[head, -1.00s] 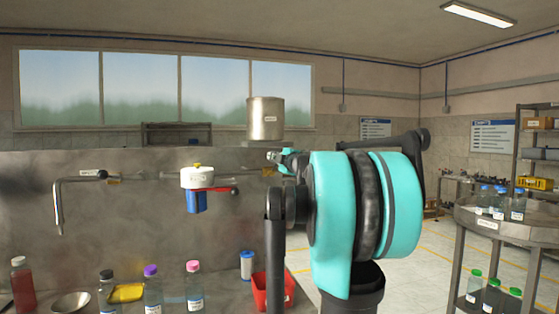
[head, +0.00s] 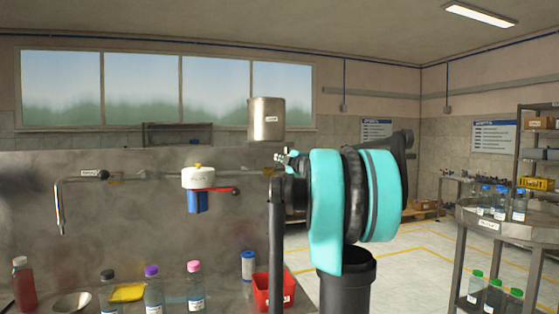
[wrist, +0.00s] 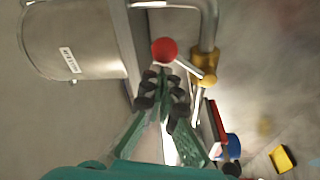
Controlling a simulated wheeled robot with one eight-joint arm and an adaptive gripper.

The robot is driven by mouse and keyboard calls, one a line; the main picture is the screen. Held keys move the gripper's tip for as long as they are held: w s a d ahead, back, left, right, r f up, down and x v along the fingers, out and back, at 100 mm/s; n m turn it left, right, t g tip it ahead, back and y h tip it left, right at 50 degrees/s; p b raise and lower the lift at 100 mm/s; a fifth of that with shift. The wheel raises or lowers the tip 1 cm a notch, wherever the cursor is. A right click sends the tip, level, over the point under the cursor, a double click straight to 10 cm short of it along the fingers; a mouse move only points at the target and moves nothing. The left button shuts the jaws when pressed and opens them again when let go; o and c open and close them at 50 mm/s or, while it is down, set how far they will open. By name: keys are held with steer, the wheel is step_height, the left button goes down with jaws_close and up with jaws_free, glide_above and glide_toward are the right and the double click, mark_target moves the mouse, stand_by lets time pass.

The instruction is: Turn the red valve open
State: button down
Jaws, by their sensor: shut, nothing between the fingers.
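The red ball knob (wrist: 164,50) sits on a metal lever running to a brass valve body (wrist: 205,66) on a grey pipe in the wrist view. My gripper (wrist: 162,86) is shut and empty, its dark fingertips close together just below the red knob in that picture. I cannot tell whether they touch it. In the head view, my gripper (head: 280,158) is small, beside the left of my teal arm, below the metal tank (head: 266,119). The red knob is not clear there.
The tank also fills the wrist view's upper left (wrist: 75,38). A white-topped blue filter (head: 198,201) with a red bar (head: 212,189) hangs on the wall panel. Several bottles and a red bin (head: 268,290) stand below. A bottle cart (head: 500,228) stands right.

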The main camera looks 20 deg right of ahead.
steer(key=shift+d+f+m, duration=0.15)
steer(key=shift+d+m, duration=0.25)
steer(key=shift+m, duration=0.3)
steer(key=d+f+m, duration=0.1)
steer(key=m, duration=0.2)
steer(key=d+f+m+t+h, duration=0.1)
steer(key=m, duration=0.2)
steer(key=d+f+m, duration=0.1)
steer(key=f+m, duration=0.1)
steer(key=shift+d+m+t+h, duration=0.1)
steer(key=shift+m+t+h, duration=0.3)
stand_by(0.5)
